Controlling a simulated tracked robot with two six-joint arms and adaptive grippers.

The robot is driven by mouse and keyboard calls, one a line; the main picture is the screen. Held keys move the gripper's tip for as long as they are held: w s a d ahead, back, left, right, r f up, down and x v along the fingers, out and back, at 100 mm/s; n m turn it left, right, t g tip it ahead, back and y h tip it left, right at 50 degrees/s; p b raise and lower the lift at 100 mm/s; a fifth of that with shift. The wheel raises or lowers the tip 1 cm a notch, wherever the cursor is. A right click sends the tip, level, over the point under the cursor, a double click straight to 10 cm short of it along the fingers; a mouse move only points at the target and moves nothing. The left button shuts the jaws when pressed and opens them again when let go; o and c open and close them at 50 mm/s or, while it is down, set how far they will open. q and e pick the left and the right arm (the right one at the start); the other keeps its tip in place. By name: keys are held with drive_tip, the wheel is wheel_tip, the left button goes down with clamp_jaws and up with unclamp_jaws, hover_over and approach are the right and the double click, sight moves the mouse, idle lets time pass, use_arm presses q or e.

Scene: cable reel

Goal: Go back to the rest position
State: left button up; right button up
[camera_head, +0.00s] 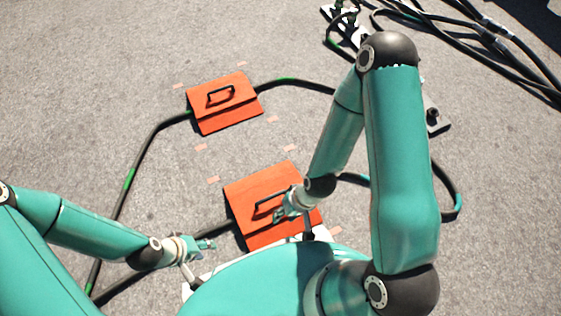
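My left gripper (201,245) is at the lower left, just above the ground and close to the black cable. Its fingers are too small to read as open or shut. My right gripper (281,213) is over the near orange box (262,184), close to its black handle. Whether it touches the handle, and whether its fingers are open or shut, I cannot tell. The near box is partly hidden by my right arm and body. The far orange box (228,116) lies further back with its black handle (221,95) on top, clear of both grippers.
A black cable with green bands (149,143) loops over the grey ground past both boxes. Thick black cables (487,50) lie at the top right. Orange marks (201,147) are on the ground around the boxes. Open ground (80,90) is free at the upper left.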

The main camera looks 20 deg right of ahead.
wheel_tip(320, 180, up, 36)
drive_tip(key=p, duration=3.5)
drive_tip(key=shift+p, duration=0.4)
